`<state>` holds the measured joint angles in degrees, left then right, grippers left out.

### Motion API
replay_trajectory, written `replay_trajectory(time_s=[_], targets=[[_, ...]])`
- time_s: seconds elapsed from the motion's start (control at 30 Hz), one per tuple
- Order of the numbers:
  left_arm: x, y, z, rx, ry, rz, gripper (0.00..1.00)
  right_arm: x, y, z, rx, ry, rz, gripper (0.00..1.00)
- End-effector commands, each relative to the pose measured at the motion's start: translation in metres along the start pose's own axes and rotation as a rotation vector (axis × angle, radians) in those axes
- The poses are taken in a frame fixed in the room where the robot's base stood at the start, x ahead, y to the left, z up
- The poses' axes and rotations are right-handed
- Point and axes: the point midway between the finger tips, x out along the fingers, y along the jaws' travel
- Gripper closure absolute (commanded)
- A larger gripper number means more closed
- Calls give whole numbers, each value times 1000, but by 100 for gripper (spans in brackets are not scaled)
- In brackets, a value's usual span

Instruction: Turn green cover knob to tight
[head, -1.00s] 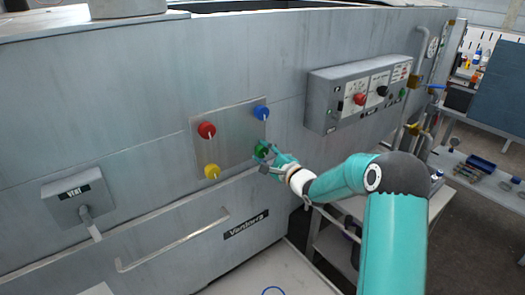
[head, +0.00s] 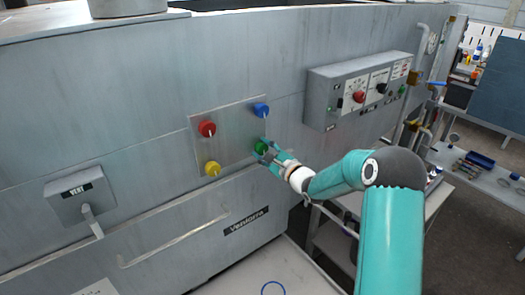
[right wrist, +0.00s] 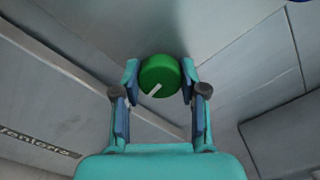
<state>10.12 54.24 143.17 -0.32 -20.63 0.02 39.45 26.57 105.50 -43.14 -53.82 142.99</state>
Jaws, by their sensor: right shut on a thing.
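The green knob (head: 261,147) sits at the lower right of a square metal cover plate (head: 232,140) on the grey machine wall. In the right wrist view the green knob (right wrist: 160,76) shows a white pointer line slanting to lower left. My right gripper (head: 264,149) reaches it from the right, and in the right wrist view its fingers (right wrist: 160,80) stand on either side of the knob, shut on it. My left gripper is not in view.
The same plate carries a red knob (head: 207,128), a yellow knob (head: 212,168) and a blue knob (head: 261,109). A control box (head: 360,90) juts out at upper right. A long handle bar (head: 172,240) and a VENT box (head: 78,195) are at lower left.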

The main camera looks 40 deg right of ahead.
Motion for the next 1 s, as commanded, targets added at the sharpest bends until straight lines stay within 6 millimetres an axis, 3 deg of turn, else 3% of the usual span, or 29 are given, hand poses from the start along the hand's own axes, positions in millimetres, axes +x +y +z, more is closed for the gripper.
replay_trajectory(time_s=[0.03, 0.17, 0.57, 0.77, 1.0], targets=[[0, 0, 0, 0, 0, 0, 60, -1, 6, -6, 5, 13, 13, 53], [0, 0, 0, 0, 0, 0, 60, -1, 5, -5, 4, 11, 11, 32], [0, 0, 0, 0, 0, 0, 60, -5, 1, -2, 0, 4, 4, 32], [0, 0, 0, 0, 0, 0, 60, -31, 1, -2, 1, 7, 3, 32], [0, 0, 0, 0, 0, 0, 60, -80, 2, -3, 0, 9, 5, 32]])
